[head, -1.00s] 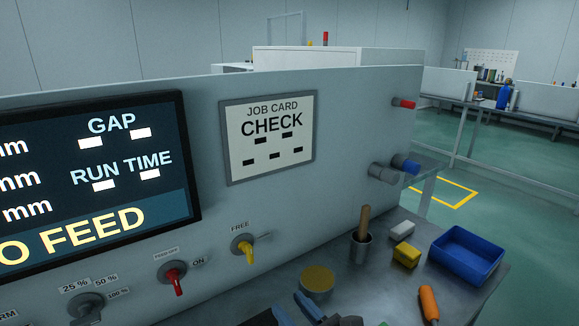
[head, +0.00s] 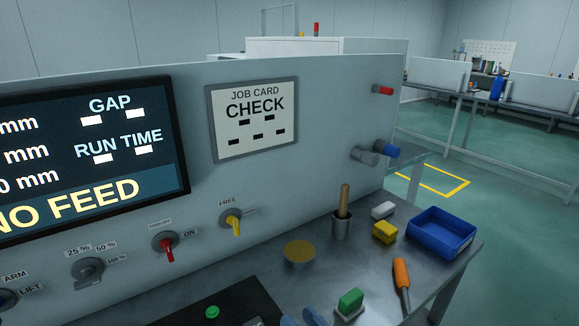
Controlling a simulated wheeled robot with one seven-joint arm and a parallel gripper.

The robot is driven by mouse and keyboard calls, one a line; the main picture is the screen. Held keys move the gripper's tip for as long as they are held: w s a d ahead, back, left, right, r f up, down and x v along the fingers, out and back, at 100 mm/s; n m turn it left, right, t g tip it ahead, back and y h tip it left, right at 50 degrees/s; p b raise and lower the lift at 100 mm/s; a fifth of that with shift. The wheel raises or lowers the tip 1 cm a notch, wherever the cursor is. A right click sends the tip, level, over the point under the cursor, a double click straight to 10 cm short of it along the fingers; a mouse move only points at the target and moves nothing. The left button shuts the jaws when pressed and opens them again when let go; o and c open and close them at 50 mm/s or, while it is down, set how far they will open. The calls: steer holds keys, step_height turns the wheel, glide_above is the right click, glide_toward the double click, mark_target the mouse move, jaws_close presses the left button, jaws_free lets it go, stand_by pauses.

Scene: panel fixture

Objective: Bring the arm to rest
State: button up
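The rest of my gripper and arm is out of the picture. The screen (head: 80,150) reads "NO FEED".
A dark plate with a green button (head: 212,312) is at bottom left.

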steer(key=s+d+r+n+h, duration=0.1)
steer(key=s+d+n+h, duration=0.2)
steer(key=s+d+n, duration=0.3)
steer(key=s+d+r+n+h, duration=0.2)
steer(key=s+d+n, duration=0.4)
steer(key=s+n, duration=1)
steer(key=s+d+r+n+h, duration=0.2)
steer(key=s+d+n+h, duration=0.3)
steer(key=s+n, duration=0.5)
steer(key=s+d, duration=0.2)
steer(key=s, duration=0.1)
steer(key=shift+s+n+g, duration=0.15)
steer(key=shift+n+g, duration=0.15)
steer(key=shift+n, duration=0.1)
